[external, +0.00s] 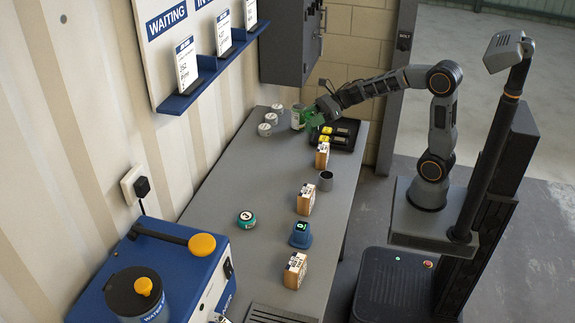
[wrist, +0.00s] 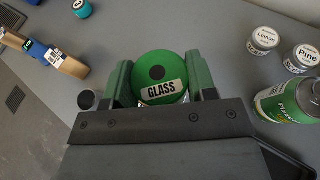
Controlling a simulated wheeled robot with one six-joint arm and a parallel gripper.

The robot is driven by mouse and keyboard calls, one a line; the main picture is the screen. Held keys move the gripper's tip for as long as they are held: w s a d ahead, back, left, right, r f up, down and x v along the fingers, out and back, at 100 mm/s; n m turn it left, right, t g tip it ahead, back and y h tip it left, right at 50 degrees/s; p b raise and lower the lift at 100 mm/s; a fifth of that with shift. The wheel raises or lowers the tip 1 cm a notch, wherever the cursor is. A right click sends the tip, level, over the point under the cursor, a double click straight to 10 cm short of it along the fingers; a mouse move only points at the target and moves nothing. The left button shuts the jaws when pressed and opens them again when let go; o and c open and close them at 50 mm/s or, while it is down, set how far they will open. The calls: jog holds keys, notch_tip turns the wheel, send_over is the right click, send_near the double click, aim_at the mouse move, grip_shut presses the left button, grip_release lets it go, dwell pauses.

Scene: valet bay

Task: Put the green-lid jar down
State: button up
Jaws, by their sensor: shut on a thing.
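The green-lid jar (wrist: 162,88) shows in the wrist view as a round green lid with a GLASS label and a dark centre spot. My gripper (wrist: 161,85) has its two green fingers on either side of the lid and is shut on it. In the external view my gripper (external: 318,112) is over the far end of the grey bench (external: 272,185), beside the black tray. The jar's body is hidden under the lid and fingers. I cannot tell whether its base touches the bench.
A green can (external: 297,117) stands close to my gripper, with several white-lidded tins (external: 271,118) left of it. The black tray (external: 345,143) holds yellow-marked items. The bench's middle left is clear.

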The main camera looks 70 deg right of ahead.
jog(key=w+f, duration=0.2)
jog(key=w, duration=0.1)
jog(key=w+f+p, duration=0.1)
jog(key=w+f, duration=0.2)
jog(key=w, duration=0.1)
jog(key=w+f, duration=0.2)
jog(key=w, duration=0.1)
jog(key=shift+w+d+f, duration=0.25)
jog(key=shift+f, duration=0.15)
jog(key=shift+w+f, duration=0.3)
jog(key=shift+f, duration=0.2)
notch_tip(320, 180, down, 3)
jog(key=shift+r+p, duration=0.15)
jog(key=shift+p, duration=0.45)
jog(key=shift+f+b, duration=0.3)
jog(key=shift+b, duration=0.05)
jog(key=o, duration=0.9)
jog(key=shift+r, duration=0.2)
